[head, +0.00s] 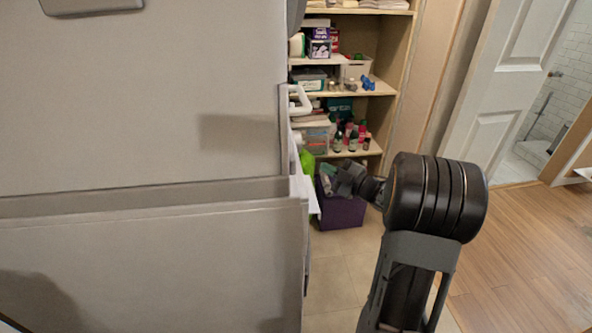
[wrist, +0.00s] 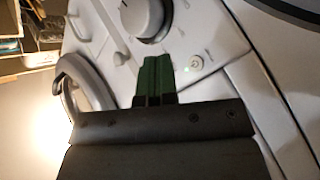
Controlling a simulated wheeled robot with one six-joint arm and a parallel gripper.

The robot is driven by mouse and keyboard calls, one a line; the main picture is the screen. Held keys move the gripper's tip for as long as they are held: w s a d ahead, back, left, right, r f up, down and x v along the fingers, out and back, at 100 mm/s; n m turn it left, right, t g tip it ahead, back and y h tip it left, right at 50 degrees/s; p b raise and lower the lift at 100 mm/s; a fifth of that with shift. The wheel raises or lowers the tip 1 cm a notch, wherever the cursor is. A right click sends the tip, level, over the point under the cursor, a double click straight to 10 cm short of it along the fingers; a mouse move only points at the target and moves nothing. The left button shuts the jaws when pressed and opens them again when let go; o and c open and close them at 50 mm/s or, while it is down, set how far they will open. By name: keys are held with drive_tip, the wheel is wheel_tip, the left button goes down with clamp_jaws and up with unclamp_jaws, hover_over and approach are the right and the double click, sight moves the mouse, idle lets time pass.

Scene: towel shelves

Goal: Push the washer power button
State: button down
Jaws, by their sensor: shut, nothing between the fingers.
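The washer's white front panel (wrist: 215,40) fills much of the wrist view, seen tilted. A round button (wrist: 195,62) with a small lit green light beside it, which looks like the power button, sits on the panel. My gripper (wrist: 155,62) is shut and empty, its green fingertips together just left of the button in the picture. I cannot tell whether the tips touch the panel. A round knob (wrist: 142,18) is above the fingertips. In the head view my gripper (head: 328,177) is beside the edge of a large grey appliance, whose front is hidden.
A large grey appliance side (head: 140,100) fills the left. A white handle (head: 299,99) sticks out from its edge. Shelves (head: 345,95) with bottles and boxes stand behind, with a purple bin (head: 342,212) below. The wooden floor (head: 525,255) at right is clear.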

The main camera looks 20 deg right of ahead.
idle(0.8)
drive_tip(key=d+p, duration=0.2)
drive_tip(key=d, duration=0.1)
drive_tip(key=shift+s+d, duration=0.25)
drive_tip(key=shift+s, duration=0.1)
drive_tip(key=w+a, duration=0.1)
drive_tip(key=a, duration=0.7)
drive_tip(key=shift+w+a, duration=0.3)
drive_tip(key=shift+w, duration=0.1)
drive_tip(key=shift+a, duration=0.1)
idle(1.9)
drive_tip(key=shift+a, duration=0.35)
